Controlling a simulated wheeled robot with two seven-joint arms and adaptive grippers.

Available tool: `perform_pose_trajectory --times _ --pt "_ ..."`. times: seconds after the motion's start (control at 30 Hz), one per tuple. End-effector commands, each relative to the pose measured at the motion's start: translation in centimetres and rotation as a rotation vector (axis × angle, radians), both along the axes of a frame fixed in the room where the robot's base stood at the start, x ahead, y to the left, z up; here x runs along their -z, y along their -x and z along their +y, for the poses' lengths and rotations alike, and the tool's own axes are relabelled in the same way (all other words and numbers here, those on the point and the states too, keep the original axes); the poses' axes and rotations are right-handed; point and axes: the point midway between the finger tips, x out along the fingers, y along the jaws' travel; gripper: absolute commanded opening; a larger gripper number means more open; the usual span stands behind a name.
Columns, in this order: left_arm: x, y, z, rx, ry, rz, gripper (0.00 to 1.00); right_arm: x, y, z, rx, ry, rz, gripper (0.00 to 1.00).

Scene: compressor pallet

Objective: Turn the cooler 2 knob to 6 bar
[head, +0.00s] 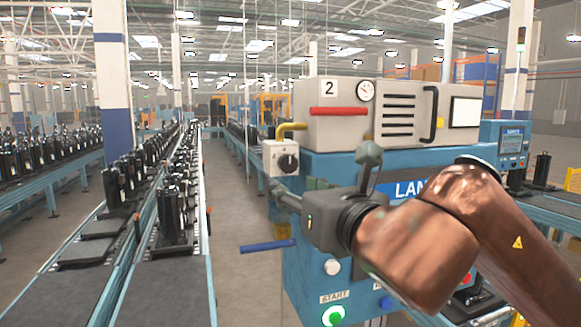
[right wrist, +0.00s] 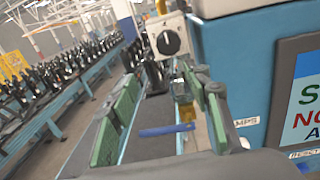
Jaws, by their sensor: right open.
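The cooler 2 knob (head: 287,163) is a round black dial on a light grey box at the left side of the machine marked 2. In the right wrist view the knob (right wrist: 168,42) shows beyond my fingertips, roughly between them. My right gripper (head: 277,190) is just below the knob box in the head view, apart from the knob as far as I can tell. In the right wrist view its green-padded fingers (right wrist: 157,78) are spread and empty. A round gauge (head: 365,90) sits on the machine's top; its reading is too small to tell. My left gripper is out of view.
A yellow pipe (head: 291,128) bends above the knob box. A blue handle (head: 267,246) sticks out left below my gripper. A green START button (head: 333,315) is lower down. Conveyors with black parts (head: 175,205) run at left, with open floor between.

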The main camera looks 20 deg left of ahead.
Motion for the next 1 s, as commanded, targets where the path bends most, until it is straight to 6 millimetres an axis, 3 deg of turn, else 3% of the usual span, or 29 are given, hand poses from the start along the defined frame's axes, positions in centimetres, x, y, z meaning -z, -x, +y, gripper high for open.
perform_pose_trajectory --times 0.07,0.2,0.7,1.0 --pt "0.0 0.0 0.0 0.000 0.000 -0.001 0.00 -1.5 0.0 -0.9 0.052 0.000 -0.019 0.45" --pt "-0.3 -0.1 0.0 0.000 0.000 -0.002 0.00 -2.2 -0.7 -1.1 0.084 0.001 -0.026 0.45" --pt "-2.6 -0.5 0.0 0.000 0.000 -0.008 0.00 -2.2 -6.2 2.7 0.081 0.000 -0.025 0.45" --pt "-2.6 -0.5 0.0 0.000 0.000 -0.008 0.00 -2.0 -6.6 3.0 0.080 0.002 -0.026 0.45"
